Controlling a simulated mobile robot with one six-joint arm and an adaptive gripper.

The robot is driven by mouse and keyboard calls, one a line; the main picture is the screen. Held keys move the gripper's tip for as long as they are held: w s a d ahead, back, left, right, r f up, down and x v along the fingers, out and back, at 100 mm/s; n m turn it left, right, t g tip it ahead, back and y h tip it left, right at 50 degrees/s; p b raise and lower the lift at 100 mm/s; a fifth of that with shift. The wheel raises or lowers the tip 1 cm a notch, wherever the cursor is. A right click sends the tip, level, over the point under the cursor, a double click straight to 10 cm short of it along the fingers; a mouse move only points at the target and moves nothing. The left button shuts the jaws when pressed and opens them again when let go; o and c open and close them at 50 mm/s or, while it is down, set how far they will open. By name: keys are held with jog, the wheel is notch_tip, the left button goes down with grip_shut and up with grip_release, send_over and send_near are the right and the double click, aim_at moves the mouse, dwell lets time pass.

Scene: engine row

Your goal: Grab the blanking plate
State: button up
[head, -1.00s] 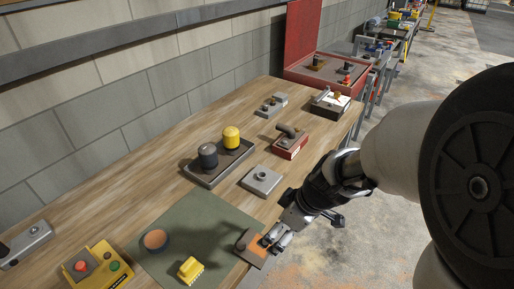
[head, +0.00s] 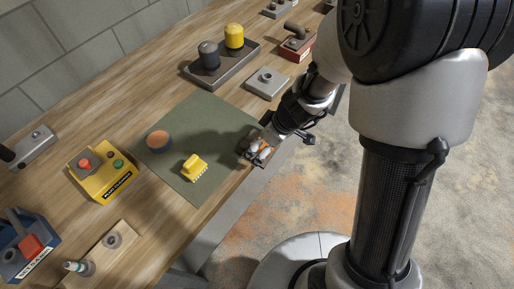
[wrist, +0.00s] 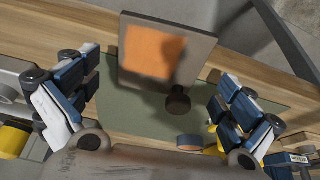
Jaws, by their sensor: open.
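The blanking plate appears to be the grey plate (wrist: 201,52) with an orange square patch and a dark round knob, seen large in the wrist view. It lies at the bench's front edge by the green mat's corner. In the head view my gripper (head: 259,149) is over it and hides most of it. In the wrist view my gripper (wrist: 155,82) is open, with its two blue-and-white fingers apart on either side of the plate. Neither finger visibly grips it. The exact height of the fingers above the plate cannot be told.
A yellow button box (head: 103,172) stands to the left. A grey block (head: 267,83) and a tray (head: 222,73) with two cylinders are behind. Open floor lies right.

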jog(key=x, duration=0.2)
jog(key=shift+w+a+f+b, duration=0.1)
jog(key=shift+f+b, duration=0.1)
jog(key=shift+b, duration=0.1)
jog(key=shift+r, duration=0.1)
jog(key=c, duration=1.6)
